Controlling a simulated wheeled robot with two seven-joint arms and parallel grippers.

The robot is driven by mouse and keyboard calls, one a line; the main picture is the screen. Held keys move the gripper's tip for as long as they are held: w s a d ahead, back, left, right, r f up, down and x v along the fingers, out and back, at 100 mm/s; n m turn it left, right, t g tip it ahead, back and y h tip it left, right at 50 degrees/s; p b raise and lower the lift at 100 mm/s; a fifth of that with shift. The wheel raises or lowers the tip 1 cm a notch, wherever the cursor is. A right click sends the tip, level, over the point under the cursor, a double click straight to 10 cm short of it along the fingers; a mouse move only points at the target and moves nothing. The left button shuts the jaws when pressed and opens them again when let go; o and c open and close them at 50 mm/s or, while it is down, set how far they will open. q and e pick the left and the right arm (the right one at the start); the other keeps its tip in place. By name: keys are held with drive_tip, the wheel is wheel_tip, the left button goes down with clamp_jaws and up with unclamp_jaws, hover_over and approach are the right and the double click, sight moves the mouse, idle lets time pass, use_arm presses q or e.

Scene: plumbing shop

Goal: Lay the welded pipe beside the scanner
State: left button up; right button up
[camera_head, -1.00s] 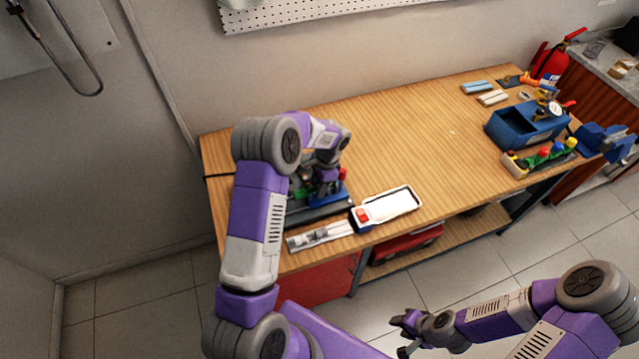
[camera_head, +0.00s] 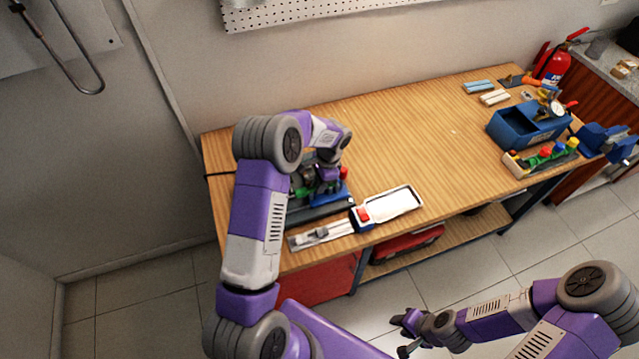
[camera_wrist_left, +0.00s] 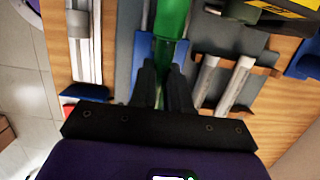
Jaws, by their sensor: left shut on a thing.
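My left gripper (camera_wrist_left: 165,85) is shut on a green pipe piece (camera_wrist_left: 172,20), which runs up from between the black fingers in the left wrist view. A grey and blue base lies under it. In the head view my left gripper (camera_head: 325,180) is over the left part of the bench, partly hidden by my own arm. A dark device with a yellow label (camera_wrist_left: 290,8) is at the top right of the wrist view; I cannot tell whether it is the scanner. My right gripper (camera_head: 402,336) is empty, away from the bench, with its fingers apart.
Two pale pipes (camera_wrist_left: 222,82) lie in a brown holder beside the gripper. A white tray (camera_head: 400,205) and a pale rail (camera_head: 322,235) lie along the bench's front edge. A blue toolbox (camera_head: 525,127) stands at right. The bench middle (camera_head: 430,140) is clear.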

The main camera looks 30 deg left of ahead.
use_arm(q)
drive_tip(key=shift+o, duration=0.3)
drive_tip(key=shift+d+r, duration=0.1)
drive_tip(key=shift+w+r, duration=0.1)
drive_tip(key=shift+r, duration=0.1)
drive_tip(key=shift+r+p, duration=0.7)
drive_tip(key=shift+r, duration=0.05)
clamp_jaws()
drive_tip(key=shift+r+p, duration=1.75)
drive_tip(key=shift+r, duration=1)
drive_tip(key=shift+f, duration=0.1)
